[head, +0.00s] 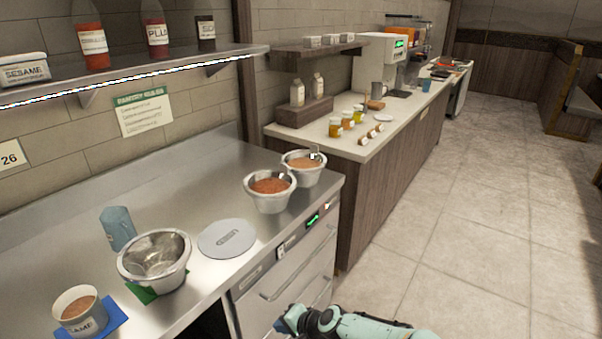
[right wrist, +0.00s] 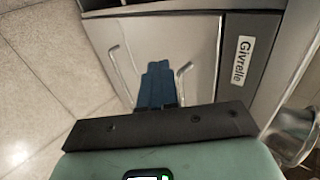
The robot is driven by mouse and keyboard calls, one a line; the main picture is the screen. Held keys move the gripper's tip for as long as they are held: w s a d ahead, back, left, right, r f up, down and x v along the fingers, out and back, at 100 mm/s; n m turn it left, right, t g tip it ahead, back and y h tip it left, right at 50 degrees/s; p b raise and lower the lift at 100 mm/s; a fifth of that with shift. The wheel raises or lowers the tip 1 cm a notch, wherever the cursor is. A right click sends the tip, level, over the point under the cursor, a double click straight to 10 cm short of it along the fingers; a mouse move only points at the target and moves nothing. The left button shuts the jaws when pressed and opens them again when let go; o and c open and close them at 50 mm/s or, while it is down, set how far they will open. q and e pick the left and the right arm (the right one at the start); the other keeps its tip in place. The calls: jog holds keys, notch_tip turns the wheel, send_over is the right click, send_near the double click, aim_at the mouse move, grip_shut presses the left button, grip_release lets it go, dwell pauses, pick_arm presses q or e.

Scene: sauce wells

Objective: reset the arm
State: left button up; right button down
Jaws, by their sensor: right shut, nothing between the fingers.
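My right arm comes in at the bottom of the head view, and its gripper (head: 283,324) is low in front of the steel counter's drawer fronts (head: 290,262). In the right wrist view the blue fingers (right wrist: 158,68) are together with nothing between them. Behind them is a steel front with handles and a "Givrelle" label (right wrist: 244,62). I cannot tell whether the fingers touch that front. My left gripper is not in view.
Open floor (head: 460,220) lies right.

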jog(key=s+d+f+n+g+h+p, duration=0.1)
jog(key=s+d+f+g+h+p, duration=0.4)
jog(key=s+d+f, duration=1.1)
jog(key=s+d+f+n+g+y+p, duration=0.1)
jog(key=s+p, duration=0.4)
jog(key=s, duration=1.4)
jog(key=shift+s+d+f+n, duration=0.3)
jog(key=shift+d+f+n, duration=0.1)
jog(key=shift+d+f, duration=0.2)
jog(key=shift+w, duration=0.1)
